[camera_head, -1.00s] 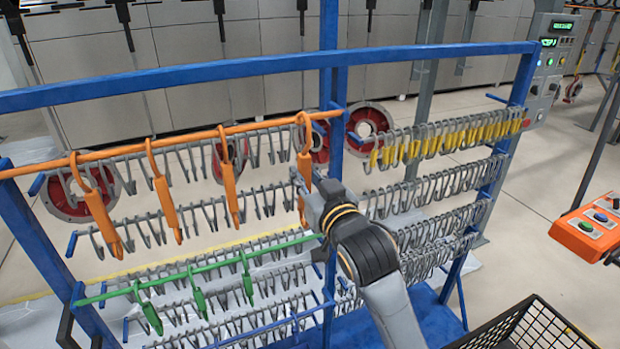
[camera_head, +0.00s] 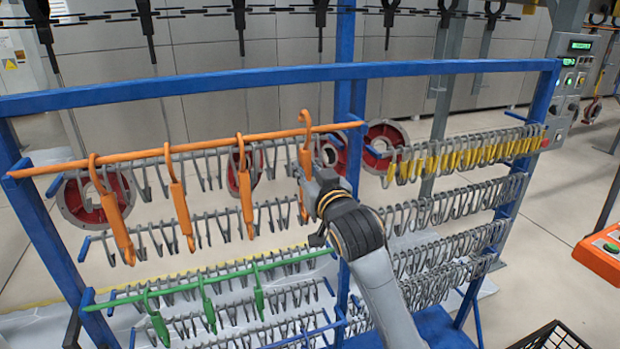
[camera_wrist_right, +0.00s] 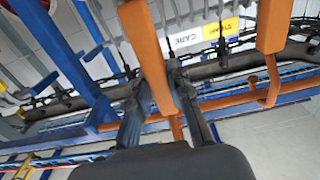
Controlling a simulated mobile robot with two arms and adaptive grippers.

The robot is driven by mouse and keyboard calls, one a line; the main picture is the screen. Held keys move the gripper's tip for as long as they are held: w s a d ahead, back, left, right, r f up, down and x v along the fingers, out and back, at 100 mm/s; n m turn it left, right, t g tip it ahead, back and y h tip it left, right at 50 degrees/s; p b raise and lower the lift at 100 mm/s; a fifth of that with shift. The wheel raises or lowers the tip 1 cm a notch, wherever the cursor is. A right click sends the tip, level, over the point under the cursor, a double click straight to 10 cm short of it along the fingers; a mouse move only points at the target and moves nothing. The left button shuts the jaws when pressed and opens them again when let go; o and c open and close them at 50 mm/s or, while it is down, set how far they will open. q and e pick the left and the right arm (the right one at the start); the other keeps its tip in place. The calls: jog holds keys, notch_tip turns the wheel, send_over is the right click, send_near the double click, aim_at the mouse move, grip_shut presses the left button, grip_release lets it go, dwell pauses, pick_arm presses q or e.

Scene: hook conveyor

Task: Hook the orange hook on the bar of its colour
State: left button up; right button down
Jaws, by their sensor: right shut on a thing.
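The orange bar (camera_head: 210,147) runs along the top left of the blue rack. Several orange hooks, one of them a hook (camera_head: 244,185) left of my gripper, hang on it. My right gripper (camera_head: 302,180) is shut on another orange hook (camera_head: 305,157) near the bar's right end. Its curl rises above the bar, higher than the curls of the hanging hooks; I cannot tell if it touches the bar. In the right wrist view the held hook's shank (camera_wrist_right: 147,45) passes between the fingers of the right gripper (camera_wrist_right: 160,88). My left gripper is out of view.
A green bar (camera_head: 190,284) with several green hooks sits lower. Grey hook rows fill the rack, and yellow hooks (camera_head: 465,155) hang at right. Blue uprights (camera_head: 345,100) stand close to my gripper. An orange button box (camera_head: 602,255) and a black basket (camera_head: 550,338) are at right.

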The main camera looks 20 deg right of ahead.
jog(key=shift+w, duration=0.75)
jog(key=shift+w+f+b, duration=0.2)
jog(key=shift+f+b, duration=0.55)
jog(key=shift+f, duration=0.3)
jog(key=shift+w+f, duration=0.1)
jog(key=shift+f, duration=0.45)
jog(key=c, duration=1.1)
grip_release()
jog(key=shift+c, duration=0.2)
